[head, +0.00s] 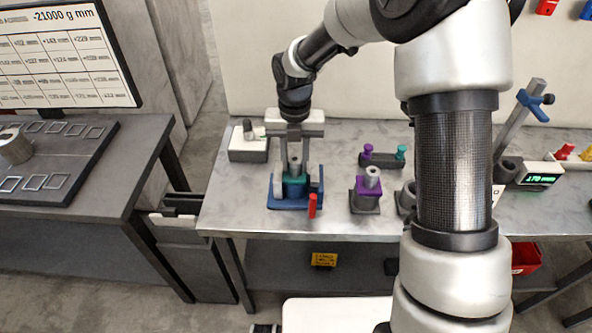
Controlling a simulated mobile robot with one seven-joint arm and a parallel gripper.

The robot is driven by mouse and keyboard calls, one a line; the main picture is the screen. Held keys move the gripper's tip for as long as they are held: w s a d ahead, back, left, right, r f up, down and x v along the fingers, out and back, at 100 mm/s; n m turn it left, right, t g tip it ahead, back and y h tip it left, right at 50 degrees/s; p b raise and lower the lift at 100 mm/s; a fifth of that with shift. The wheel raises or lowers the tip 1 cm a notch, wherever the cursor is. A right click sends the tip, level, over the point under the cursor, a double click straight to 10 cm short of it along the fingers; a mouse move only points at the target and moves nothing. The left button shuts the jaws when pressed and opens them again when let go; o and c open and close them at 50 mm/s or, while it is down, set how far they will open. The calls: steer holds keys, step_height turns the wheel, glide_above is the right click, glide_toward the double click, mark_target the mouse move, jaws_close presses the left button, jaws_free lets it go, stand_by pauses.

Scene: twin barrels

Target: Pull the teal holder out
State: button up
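The teal holder (293,186) sits in a blue cradle (279,203) on the metal table, left of centre. A grey cylinder (294,167) stands upright in the top of the holder. My gripper (294,160) points down right above the holder, with one finger on each side of the grey cylinder. The fingers are apart, but the view is too small to tell whether they touch the cylinder or the holder. A red handle (312,206) stands at the cradle's front right.
A purple holder (368,187) with a grey cylinder stands to the right. Behind it is a rack (382,158) with purple and teal pegs. A white box (248,146) stands at back left. My arm hides part of the table on the right.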

jaws_close()
steer(key=shift+r, duration=0.1)
steer(key=shift+r+p, duration=0.65)
steer(key=shift+p, duration=0.1)
steer(key=shift+r+p, duration=2.85)
steer(key=shift+r, duration=0.3)
